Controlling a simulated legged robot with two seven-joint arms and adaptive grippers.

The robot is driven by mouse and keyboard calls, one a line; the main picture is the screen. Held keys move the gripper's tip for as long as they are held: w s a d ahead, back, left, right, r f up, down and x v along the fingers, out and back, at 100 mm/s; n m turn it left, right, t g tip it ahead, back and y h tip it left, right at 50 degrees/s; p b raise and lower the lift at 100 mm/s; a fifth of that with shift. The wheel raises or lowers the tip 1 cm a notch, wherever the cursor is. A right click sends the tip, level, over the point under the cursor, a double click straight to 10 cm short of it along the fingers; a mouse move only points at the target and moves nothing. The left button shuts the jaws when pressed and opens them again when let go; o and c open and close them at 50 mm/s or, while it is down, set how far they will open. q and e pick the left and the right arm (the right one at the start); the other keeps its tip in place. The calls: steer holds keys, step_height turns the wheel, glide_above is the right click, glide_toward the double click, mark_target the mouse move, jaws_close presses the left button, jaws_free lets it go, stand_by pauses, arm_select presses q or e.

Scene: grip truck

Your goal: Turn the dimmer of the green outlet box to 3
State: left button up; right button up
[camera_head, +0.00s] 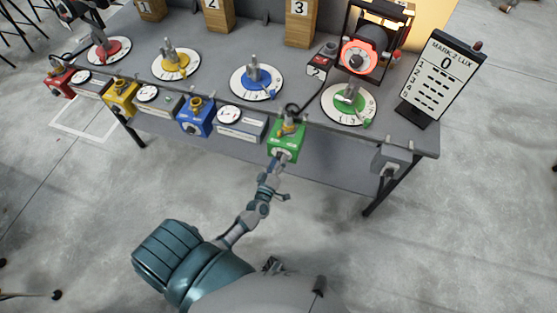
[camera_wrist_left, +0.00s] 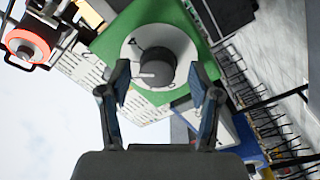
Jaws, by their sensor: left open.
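The green outlet box (camera_head: 288,141) is mounted on the front edge of the grey table. In the left wrist view its green face (camera_wrist_left: 110,47) fills the upper middle. The dimmer (camera_wrist_left: 155,68) is a dark round knob on a white dial (camera_wrist_left: 182,45). The dial marks are too blurred to read. My left gripper (camera_head: 278,162) reaches the box from the front. In the left wrist view the left gripper (camera_wrist_left: 160,85) is open, with one finger on each side of the knob's near part. I cannot tell whether the fingers touch it. My right gripper is not in view.
Blue (camera_head: 196,118), yellow (camera_head: 121,96) and red (camera_head: 59,82) boxes line the same edge. A green dial disc (camera_head: 341,114), a lamp (camera_head: 361,57) and a lux board (camera_head: 441,80) reading 0 stand on the table. The floor in front is clear.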

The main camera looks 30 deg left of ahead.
arm_select(q)
steer(key=s+d, duration=0.2)
steer(key=s, duration=0.9)
steer(key=shift+s+d+f, duration=0.15)
steer(key=shift+s+f, duration=0.05)
steer(key=shift+s, duration=0.05)
steer(key=s+d+f+m+g+h, duration=0.2)
steer(key=d+f+m+g+h, duration=0.15)
steer(key=f, duration=0.55)
steer(key=s+d+f+m+g+h, duration=0.25)
steer(key=d+f+m, duration=0.25)
steer(key=f, duration=0.4)
steer(key=s+a+f+m+g+y, duration=0.2)
steer(key=s+f+m+g, duration=0.4)
steer(key=s+f+g, duration=0.4)
steer(key=s+f, duration=0.5)
steer(key=s, duration=0.3)
steer(key=shift+s+g, duration=0.3)
steer(key=shift+s, duration=0.05)
